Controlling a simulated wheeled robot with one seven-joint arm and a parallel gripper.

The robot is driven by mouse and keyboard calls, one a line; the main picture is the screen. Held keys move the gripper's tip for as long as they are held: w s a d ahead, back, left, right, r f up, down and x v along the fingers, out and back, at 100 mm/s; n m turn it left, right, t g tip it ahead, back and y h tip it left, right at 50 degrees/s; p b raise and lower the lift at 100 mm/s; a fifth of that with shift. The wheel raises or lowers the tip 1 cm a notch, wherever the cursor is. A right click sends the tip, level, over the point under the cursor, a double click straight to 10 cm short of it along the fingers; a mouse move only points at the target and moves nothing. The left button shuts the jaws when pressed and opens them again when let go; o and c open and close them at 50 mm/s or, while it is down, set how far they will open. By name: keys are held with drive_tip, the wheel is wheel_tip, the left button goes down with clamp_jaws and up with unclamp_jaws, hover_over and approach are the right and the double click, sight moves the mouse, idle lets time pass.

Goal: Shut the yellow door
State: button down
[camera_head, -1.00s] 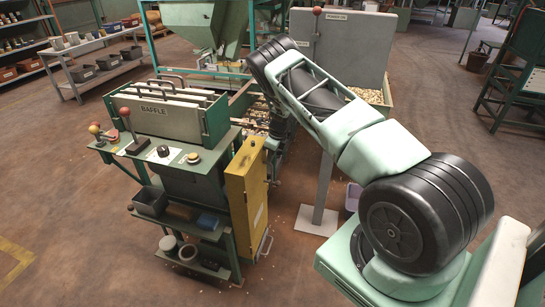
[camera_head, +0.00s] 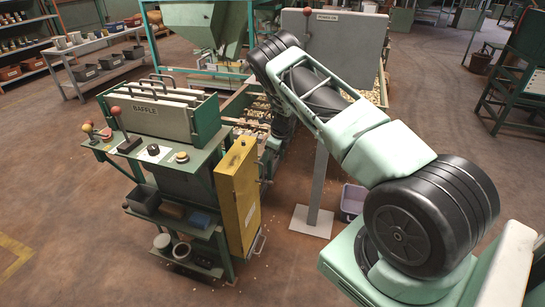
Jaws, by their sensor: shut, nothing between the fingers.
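The yellow door (camera_head: 240,198) is a tall, scuffed panel at the right end of the green baffle bench (camera_head: 196,160). It stands upright and angled out from the bench, with its broad face toward me. A small metal bracket shows low on its right edge. My arm reaches over from the right and bends down behind the door. My gripper (camera_head: 266,172) is shut and empty, close to the upper right edge of the door. It is small and partly hidden, and I cannot tell whether it touches the door.
A grey panel on a post (camera_head: 315,185) stands right of the door on a flat base plate. A lilac bin (camera_head: 353,200) sits beside the post. A trough of nuts lies behind the bench. The floor in front of the door is mostly clear, with scattered bits.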

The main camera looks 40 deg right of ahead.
drive_tip(key=a+v, duration=0.1)
drive_tip(key=v, duration=0.7)
drive_tip(key=shift+d+r+b, duration=0.35)
drive_tip(key=shift+d+b, duration=0.05)
drive_tip(key=shift+d, duration=0.15)
